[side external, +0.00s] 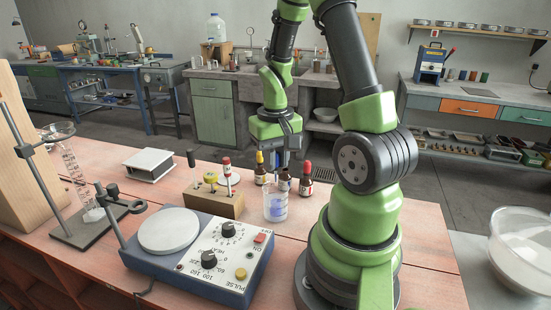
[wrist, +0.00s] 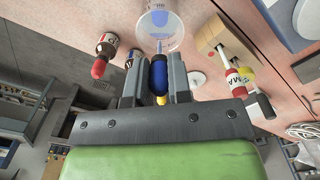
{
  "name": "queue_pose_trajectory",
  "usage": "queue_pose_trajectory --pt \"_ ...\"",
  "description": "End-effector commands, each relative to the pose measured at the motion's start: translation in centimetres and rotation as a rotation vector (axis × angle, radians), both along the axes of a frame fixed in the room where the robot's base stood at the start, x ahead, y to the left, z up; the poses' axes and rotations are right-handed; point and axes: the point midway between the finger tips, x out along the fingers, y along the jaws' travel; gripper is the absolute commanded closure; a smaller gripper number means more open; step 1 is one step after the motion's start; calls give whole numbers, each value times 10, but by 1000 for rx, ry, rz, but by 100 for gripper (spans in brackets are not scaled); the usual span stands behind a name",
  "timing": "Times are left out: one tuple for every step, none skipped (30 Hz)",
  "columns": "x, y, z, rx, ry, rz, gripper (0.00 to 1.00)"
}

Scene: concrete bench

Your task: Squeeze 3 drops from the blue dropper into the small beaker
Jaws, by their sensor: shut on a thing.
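My gripper (side external: 283,158) is above the bench, over the dark bottles and just behind the small beaker. In the wrist view my gripper (wrist: 158,82) is shut on the blue dropper (wrist: 158,73), with its dark blue bulb between the two jaws. The dropper's clear, narrow tip points towards the small beaker (wrist: 174,38). The small clear beaker stands upright on the bench in the side view (side external: 275,208). It shows a bluish patch; I cannot tell whether this is liquid or marking. No drop is visible, and the tip's height over the beaker is unclear.
Close by stand a red-topped bottle (side external: 306,180), a yellow-topped bottle (side external: 260,170) and a dark bottle (side external: 284,182) between them. A wooden block (side external: 213,200) holding small tools is left of the beaker. A hotplate (side external: 200,250) stands in front.

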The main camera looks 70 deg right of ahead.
Motion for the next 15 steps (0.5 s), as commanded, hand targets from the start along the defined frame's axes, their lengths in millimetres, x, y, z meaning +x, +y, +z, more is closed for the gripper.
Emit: queue_pose_trajectory --pt "0 0 3 -2 -2 0 87" --pt "1 -1 5 -4 -4 1 87" --pt "1 -1 7 -3 -3 0 87" --pt "1 -1 9 -4 -4 1 87" --pt "1 -1 11 -4 -4 1 87" --pt "1 0 14 -3 -4 0 87" --pt "1 -1 16 -4 -5 1 87" --pt "1 -1 17 -4 -4 0 87" --pt "1 -1 20 -4 -4 1 87" --pt "1 -1 22 -4 -4 1 87" --pt "1 -1 23 -3 -3 0 87" --pt "0 0 25 -3 -3 1 87" --pt "0 0 26 -2 -2 1 87" --pt "0 0 27 -2 -2 1 87" --pt "0 0 28 -1 -1 1 87"
